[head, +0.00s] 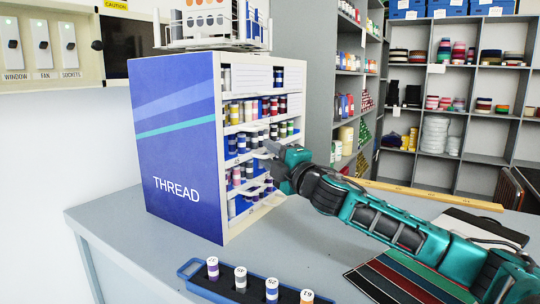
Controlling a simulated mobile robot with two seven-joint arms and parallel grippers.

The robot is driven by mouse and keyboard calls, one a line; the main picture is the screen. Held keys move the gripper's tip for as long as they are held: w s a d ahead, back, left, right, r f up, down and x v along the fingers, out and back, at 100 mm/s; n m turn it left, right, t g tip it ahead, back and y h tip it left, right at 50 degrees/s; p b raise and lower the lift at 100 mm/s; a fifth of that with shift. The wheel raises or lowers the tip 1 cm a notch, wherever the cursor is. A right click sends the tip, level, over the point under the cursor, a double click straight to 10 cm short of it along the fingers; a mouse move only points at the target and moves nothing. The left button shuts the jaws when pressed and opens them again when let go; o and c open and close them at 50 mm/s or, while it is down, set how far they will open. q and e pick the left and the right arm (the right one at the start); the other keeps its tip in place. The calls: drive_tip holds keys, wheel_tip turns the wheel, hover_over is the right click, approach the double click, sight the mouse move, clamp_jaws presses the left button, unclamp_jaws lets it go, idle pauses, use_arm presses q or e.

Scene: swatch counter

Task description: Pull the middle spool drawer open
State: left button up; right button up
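The thread cabinet (180,140) stands on the grey counter, with a blue side marked THREAD. Its white front holds several tiers of thread spools, one above another. The middle spool drawer (246,141) is at about half height, with spools showing in it. My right gripper (268,149) is in front of the cabinet at about that height, its fingertips at or very close to the drawer's front. The gripper and wrist hide part of the lower tiers. I cannot tell whether the fingers touch or hold anything. My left gripper is not in view.
A blue tray (223,287) with numbered spools lies at the counter's front. Colour swatches (400,281) and a wooden ruler (425,194) lie on the right. A white wire rack (212,43) stands on the cabinet. The counter (110,235) left of the cabinet is clear.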

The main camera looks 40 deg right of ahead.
drive_tip(key=shift+c, duration=0.5)
clamp_jaws()
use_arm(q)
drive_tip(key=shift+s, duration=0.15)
use_arm(e)
drive_tip(key=shift+s, duration=0.1)
